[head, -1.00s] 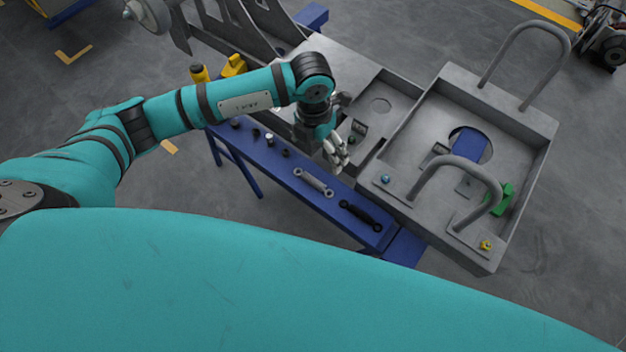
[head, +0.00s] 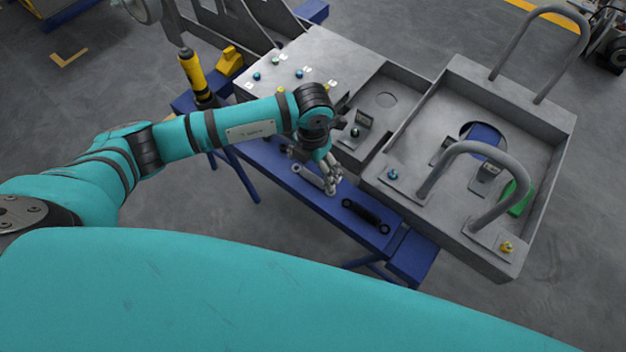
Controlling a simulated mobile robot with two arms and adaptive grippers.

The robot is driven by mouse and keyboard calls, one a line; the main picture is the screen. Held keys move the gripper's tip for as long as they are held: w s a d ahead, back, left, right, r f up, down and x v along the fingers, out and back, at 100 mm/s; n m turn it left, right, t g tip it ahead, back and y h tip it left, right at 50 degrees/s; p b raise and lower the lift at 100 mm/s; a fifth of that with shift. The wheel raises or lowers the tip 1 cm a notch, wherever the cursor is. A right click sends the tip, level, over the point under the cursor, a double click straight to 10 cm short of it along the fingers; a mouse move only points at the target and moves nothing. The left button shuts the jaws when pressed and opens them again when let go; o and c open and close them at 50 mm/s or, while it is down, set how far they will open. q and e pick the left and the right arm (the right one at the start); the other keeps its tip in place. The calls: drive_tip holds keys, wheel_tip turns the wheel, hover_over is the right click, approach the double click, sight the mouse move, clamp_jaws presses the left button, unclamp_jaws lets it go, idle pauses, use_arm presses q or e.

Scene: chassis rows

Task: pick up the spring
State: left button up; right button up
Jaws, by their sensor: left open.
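I cannot tell for certain which part is the spring. A black bar-like part with ringed ends (head: 365,212) lies on the narrow blue bench (head: 283,178); no coils can be made out on it. A grey link with ringed ends (head: 308,176) lies to its left on the bench. My left gripper (head: 332,187) is open and points down beside the grey link's right end, up-left of the black part. The gripper partly covers that end. Whether it touches the link cannot be told. My right gripper is not in view.
The grey chassis (head: 400,165) with raised walls stands right behind the bench. A bent tube handle (head: 470,148) rises from it. A yellow and black tool (head: 192,75) and a yellow block (head: 229,60) are at the bench's far left end.

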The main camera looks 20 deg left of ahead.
sight(313, 176)
use_arm(q)
wheel_tip(313, 176, down, 4)
drive_tip(key=shift+d+f+b, duration=0.1)
drive_tip(key=shift+f+b, duration=0.05)
drive_tip(key=shift+b, duration=1.05)
drive_tip(key=shift+c, duration=0.4)
drive_tip(key=c, duration=1.2)
